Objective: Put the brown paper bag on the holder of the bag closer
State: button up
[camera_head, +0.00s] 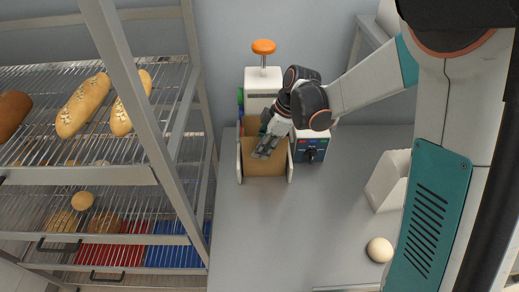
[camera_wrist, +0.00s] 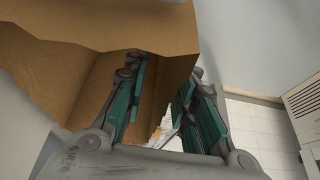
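The brown paper bag (camera_head: 262,168) is between the two white side walls of the holder (camera_head: 240,160) in the head view. Its base is hard to see, so I cannot tell how it rests. My gripper (camera_head: 265,147) is at the bag's upper part, pointing down. In the wrist view the bag (camera_wrist: 60,75) shows its jagged open edge close to my gripper (camera_wrist: 160,105). The two teal-padded fingers stand apart, with a bag wall behind and partly between them. The bag closer (camera_head: 262,83) is a white post with an orange knob behind the holder.
A control box (camera_head: 310,147) with coloured buttons stands right of the holder. A wire rack (camera_head: 95,175) with loaves is at the left. A white angled container (camera_head: 388,180) and a pale round dough ball (camera_head: 380,250) are at the right. The grey counter (camera_head: 275,240) in front is clear.

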jog(key=p+v, duration=0.2)
jog(key=v, duration=0.8)
jog(key=s+d+r+m+t+h, duration=0.1)
jog(key=s+d+r+m+t, duration=0.1)
jog(key=s+d+m, duration=0.2)
jog(key=s+d+r+m+t+h, duration=0.2)
jog(key=s+d+r+m, duration=0.1)
jog(key=s+m, duration=0.4)
jog(key=s+d+r+m+t+h, duration=0.1)
jog(key=s+d+r+m+t, duration=0.2)
jog(key=s, duration=0.6)
jog(key=d+m, duration=0.2)
jog(key=m, duration=0.1)
jog(key=shift+s+r+m, duration=0.25)
jog(key=shift+s+m, duration=0.05)
jog(key=shift+f, duration=0.1)
